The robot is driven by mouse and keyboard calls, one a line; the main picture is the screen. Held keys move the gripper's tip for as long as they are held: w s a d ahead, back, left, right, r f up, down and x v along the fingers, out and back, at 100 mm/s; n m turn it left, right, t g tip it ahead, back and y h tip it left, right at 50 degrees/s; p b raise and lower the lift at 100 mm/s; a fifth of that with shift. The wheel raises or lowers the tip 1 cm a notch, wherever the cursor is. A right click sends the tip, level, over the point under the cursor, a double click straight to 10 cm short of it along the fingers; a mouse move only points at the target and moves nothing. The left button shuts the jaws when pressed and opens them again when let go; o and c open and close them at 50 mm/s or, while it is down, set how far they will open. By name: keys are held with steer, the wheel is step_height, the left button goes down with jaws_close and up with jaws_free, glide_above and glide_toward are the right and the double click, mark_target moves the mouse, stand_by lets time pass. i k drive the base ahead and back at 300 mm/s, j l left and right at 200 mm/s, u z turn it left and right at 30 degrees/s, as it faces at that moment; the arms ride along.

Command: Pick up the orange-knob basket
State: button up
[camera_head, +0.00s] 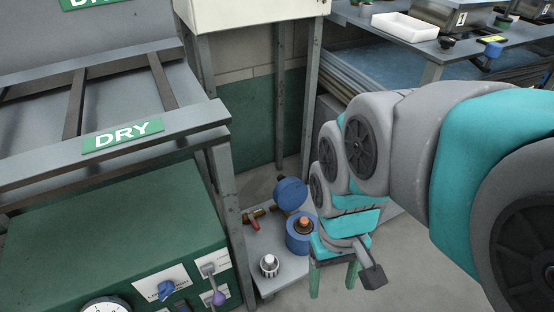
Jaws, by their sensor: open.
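The item with the orange knob (303,224) is a round blue basket (297,243) on a low grey shelf (262,237). My arm's end partly covers its right side. My gripper (333,282) points down with its two green fingers spread. It is just right of and in front of the basket in the picture, and no object shows between the fingers. I cannot tell its height or exact gap to the basket.
A small white basket with a pale knob (269,265) stands front left. A blue round part (291,193) and a red-handled valve (252,221) lie behind. A metal post (224,190) and green control panel (120,250) border the left; floor is open at right.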

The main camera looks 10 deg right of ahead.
mark_target(303, 226)
steer(key=j+z, duration=0.15)
steer(key=z, duration=0.25)
steer(key=k+j+z, duration=0.1)
steer(key=z, duration=0.25)
steer(key=k+j+z, duration=0.25)
steer(key=k+j, duration=0.25)
steer(key=j, duration=0.3)
steer(key=k+j+z, duration=0.3)
steer(key=k+j, duration=0.3)
